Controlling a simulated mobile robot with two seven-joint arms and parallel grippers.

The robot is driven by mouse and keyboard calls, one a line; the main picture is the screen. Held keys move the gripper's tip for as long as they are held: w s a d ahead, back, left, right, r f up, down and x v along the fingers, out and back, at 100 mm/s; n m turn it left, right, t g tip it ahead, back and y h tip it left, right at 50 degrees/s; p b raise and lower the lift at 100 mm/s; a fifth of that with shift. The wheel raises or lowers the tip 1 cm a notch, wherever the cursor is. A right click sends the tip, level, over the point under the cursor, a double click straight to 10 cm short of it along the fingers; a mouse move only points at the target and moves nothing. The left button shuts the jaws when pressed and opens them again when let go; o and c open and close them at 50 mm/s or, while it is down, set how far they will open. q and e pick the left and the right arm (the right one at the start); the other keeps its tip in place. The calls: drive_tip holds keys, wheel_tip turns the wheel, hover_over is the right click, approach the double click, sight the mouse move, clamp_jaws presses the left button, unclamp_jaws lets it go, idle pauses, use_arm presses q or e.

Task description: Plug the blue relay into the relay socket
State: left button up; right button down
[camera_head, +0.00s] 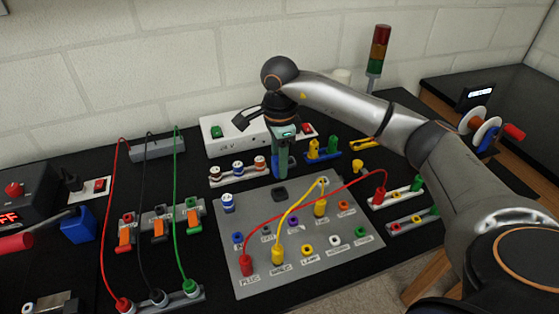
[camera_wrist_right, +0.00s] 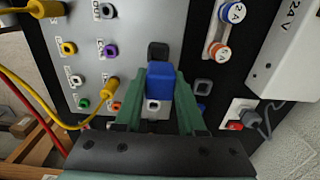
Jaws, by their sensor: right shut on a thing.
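The blue relay (camera_wrist_right: 160,84) is between the two green fingers of my right gripper (camera_wrist_right: 160,115) in the right wrist view. That gripper is shut on it. In the head view, the right gripper (camera_head: 281,168) points down just behind the grey panel's back edge, and its fingers mostly hide the relay. A dark square, apparently the relay socket (camera_head: 278,193), sits on the panel just in front of the gripper. It also shows in the right wrist view (camera_wrist_right: 158,50), just beyond the relay and partly covered by it. I cannot tell their height difference. My left gripper is not in view.
The grey panel (camera_head: 330,270) carries several coloured jacks and plugs. Red and yellow cables (camera_head: 315,210) arch over it. A fuse rail (camera_head: 237,172) stands close left of the gripper, with a white power supply (camera_head: 226,142) behind. Blue and yellow-green terminals (camera_head: 322,152) stand to the right.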

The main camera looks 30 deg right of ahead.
drive_tip(key=shift+s+a, duration=0.15)
drive_tip(key=shift+s, duration=0.05)
drive_tip(key=shift+f, duration=0.1)
idle(0.4)
drive_tip(key=shift+f+b, duration=2)
drive_tip(key=shift+f, duration=0.8)
drive_tip(key=shift+f+b, duration=0.5)
drive_tip(key=shift+f, duration=0.05)
drive_tip(key=shift+c, duration=2.1)
unclamp_jaws()
drive_tip(key=shift+r, duration=0.1)
wheel_tip(320, 180, up, 12)
drive_tip(key=shift+r, duration=0.25)
